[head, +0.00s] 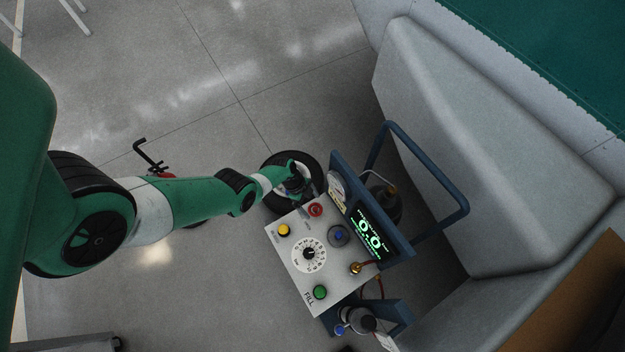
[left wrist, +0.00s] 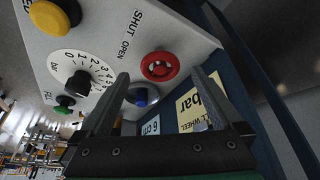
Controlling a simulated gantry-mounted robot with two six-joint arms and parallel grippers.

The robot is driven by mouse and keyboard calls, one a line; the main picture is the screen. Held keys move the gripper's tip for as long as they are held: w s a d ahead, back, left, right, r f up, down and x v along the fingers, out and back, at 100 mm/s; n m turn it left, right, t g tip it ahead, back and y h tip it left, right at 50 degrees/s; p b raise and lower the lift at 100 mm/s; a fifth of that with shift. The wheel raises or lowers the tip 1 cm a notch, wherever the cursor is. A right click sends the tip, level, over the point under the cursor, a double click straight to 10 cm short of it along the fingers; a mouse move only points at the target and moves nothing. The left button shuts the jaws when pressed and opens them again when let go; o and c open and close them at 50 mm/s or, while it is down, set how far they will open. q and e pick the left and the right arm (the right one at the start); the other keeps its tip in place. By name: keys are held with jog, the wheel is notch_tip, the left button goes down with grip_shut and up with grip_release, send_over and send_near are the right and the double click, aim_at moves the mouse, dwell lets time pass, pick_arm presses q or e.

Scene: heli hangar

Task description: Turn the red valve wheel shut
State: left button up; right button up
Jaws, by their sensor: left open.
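The red valve wheel (head: 316,210) sits at the upper edge of the light grey control panel (head: 280,243). In the left wrist view the red wheel (left wrist: 160,66) is round with a darker recessed centre, beside the printed words SHUT and OPEN. My left gripper (head: 305,202) reaches over the panel's top edge, close to the wheel. I cannot tell whether either finger touches the wheel. My right gripper is not in view.
The panel also carries a yellow button (head: 284,230), a numbered dial (head: 309,254), a blue-centred knob (head: 339,236) and a green button (head: 320,292). A display (head: 369,240) reads 0.0. A blue cart frame (head: 430,165) stands behind, near a grey hull.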

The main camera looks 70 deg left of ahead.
pick_arm(q)
jog(key=p+v, duration=0.7)
jog(key=v, duration=0.2)
jog(key=shift+r+p, duration=0.2)
jog(key=shift+p, duration=0.1)
jog(key=shift+s+a, duration=0.1)
